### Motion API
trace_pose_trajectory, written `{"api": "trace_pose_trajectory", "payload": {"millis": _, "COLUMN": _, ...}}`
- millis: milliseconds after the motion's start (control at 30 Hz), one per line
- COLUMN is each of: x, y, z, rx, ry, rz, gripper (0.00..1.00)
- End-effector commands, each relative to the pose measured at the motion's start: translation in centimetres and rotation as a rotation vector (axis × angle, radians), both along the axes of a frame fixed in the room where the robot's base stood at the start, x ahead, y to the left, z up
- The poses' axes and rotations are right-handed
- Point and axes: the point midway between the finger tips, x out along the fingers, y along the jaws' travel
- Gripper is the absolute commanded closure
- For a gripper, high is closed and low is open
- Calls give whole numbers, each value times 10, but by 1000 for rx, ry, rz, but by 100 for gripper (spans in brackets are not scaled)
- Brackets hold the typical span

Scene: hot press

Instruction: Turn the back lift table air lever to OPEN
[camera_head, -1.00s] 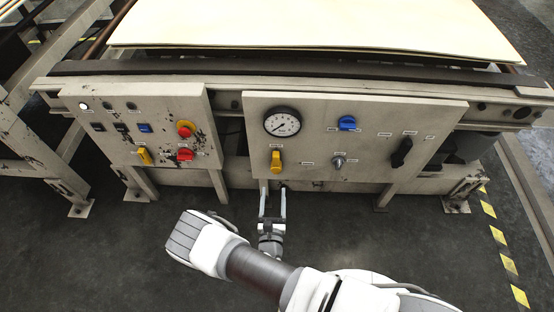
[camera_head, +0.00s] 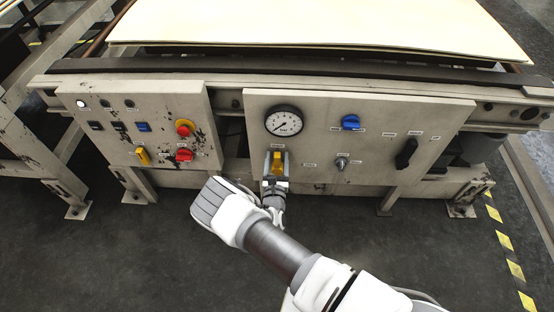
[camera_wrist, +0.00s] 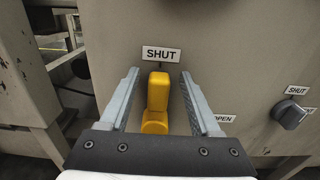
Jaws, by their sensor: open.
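A yellow lever (camera_head: 277,162) sits on the right-hand panel, below the round gauge. In the wrist view the yellow lever (camera_wrist: 156,102) stands upright, its top pointing at a SHUT label (camera_wrist: 161,54). An OPEN label (camera_wrist: 222,118) is to its lower right, partly behind a finger. My gripper (camera_head: 276,160) is at the lever, and in the wrist view my gripper (camera_wrist: 160,92) is open with one finger on each side of the lever. Gaps show between the lever and both fingers. The lever's lower end is close to the gripper body.
The pressure gauge (camera_head: 284,121) is just above. A blue knob (camera_head: 351,122), a grey knob (camera_head: 342,161) and a black lever (camera_head: 406,153) are to the right. The left panel (camera_head: 150,105) carries buttons and another yellow lever (camera_head: 142,156). Open floor lies in front.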

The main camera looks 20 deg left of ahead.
Motion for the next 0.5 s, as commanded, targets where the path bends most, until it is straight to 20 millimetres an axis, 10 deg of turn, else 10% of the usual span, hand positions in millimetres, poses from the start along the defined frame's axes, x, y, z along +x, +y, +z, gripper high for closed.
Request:
{"api": "trace_pose_trajectory", "payload": {"millis": 133, "x": 0, "y": 0, "z": 0, "rx": 0, "ry": 0, "rz": 0, "gripper": 38}}
{"api": "trace_pose_trajectory", "payload": {"millis": 500, "x": 0, "y": 0, "z": 0, "rx": 1, "ry": 0, "rz": 0, "gripper": 100}}
